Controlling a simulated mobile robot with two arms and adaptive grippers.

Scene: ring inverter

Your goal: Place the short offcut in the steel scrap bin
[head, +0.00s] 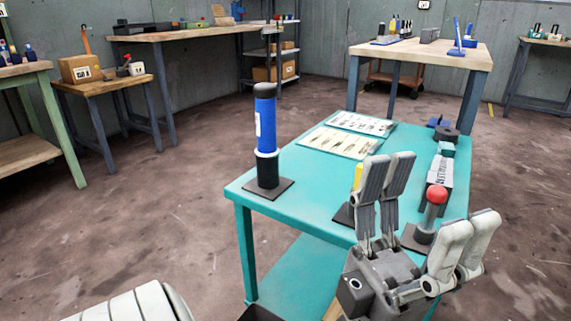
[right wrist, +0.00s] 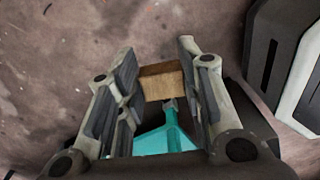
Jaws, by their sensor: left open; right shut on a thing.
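A short light-brown wooden block (right wrist: 163,82), which looks like the offcut, is held between the fingertips of my right gripper (right wrist: 161,72) in the right wrist view. The gripper is shut on it, with a finger on each side. In the head view my left gripper (head: 428,208) is open and empty, its fingers spread above the near right part of the teal table (head: 315,192). A small tan piece (head: 333,309) shows beside the left gripper at the bottom; I cannot tell what it is. I cannot pick out the steel scrap bin in either view.
A blue cylinder (head: 265,125) stands on a dark plate at the table's left. Printed sheets (head: 338,142) lie at the back. A red-knobbed device (head: 436,195) stands at the right. A dark edge (head: 258,313) shows below. Floor left of the table is clear.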

